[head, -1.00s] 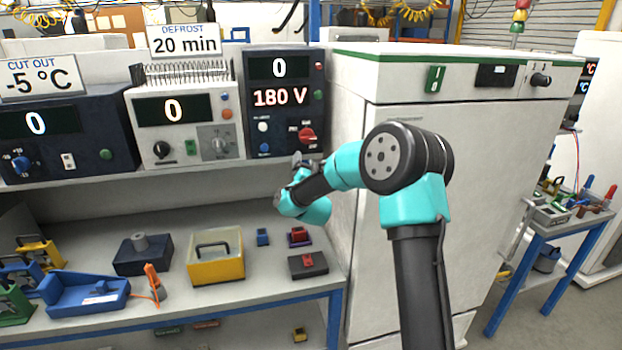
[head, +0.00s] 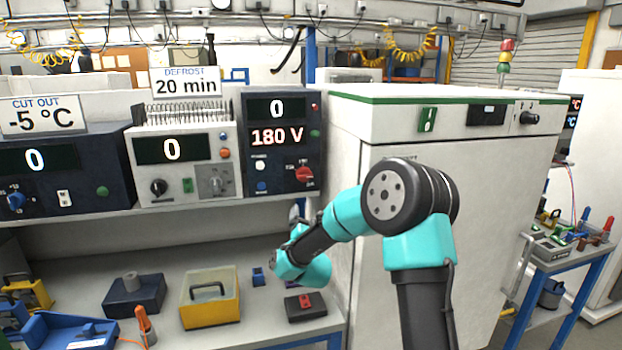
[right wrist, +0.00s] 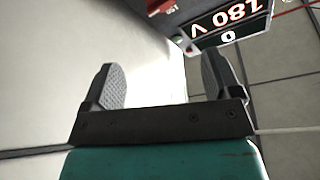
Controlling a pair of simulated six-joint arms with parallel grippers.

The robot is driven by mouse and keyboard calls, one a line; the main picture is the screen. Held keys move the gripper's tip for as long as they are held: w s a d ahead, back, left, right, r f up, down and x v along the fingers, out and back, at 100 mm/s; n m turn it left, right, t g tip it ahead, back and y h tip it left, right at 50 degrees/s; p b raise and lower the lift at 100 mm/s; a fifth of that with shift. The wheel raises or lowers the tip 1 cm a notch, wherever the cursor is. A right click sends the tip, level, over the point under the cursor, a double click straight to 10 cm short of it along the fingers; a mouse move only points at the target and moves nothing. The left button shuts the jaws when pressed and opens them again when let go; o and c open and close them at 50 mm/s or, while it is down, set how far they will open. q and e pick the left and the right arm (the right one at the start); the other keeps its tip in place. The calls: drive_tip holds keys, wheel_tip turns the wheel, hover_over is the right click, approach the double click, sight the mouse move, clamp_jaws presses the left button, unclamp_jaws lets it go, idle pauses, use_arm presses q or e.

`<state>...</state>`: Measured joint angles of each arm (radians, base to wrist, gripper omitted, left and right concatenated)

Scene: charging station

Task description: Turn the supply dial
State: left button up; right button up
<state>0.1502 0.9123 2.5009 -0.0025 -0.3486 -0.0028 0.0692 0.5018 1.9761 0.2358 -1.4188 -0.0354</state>
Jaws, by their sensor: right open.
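The supply unit (head: 258,150) is a dark box on the shelf with displays reading 0 and 180 V. Its red dial (head: 304,173) is at the lower right of its front. My right gripper (head: 294,212) is below the dial, apart from it, near the shelf's front edge. In the right wrist view the gripper (right wrist: 165,85) is open, with nothing between its fingers. The supply unit's display (right wrist: 230,20) shows upside down at the top right there, with a red part (right wrist: 160,5) at the top edge. My left gripper is not in view.
A white cabinet (head: 440,240) stands right of the shelf, behind my right arm. A white unit (head: 185,165) with several knobs stands left of the supply unit. On the bench below are a yellow box (head: 212,312), a blue block (head: 258,277) and a dark red-topped box (head: 306,306).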

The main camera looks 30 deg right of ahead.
sight(305, 175)
idle(0.4)
wheel_tip(305, 175, up, 7)
drive_tip(key=s+d+n+g+y, duration=0.2)
drive_tip(key=n+y, duration=0.3)
drive_tip(key=n, duration=0.2)
drive_tip(key=shift+d+n, duration=0.3)
drive_tip(key=x, duration=1.7)
drive_tip(key=shift+w+d+f, duration=0.1)
drive_tip(key=shift+w+f, duration=0.05)
drive_tip(key=shift+w, duration=0.05)
drive_tip(key=c, duration=0.9)
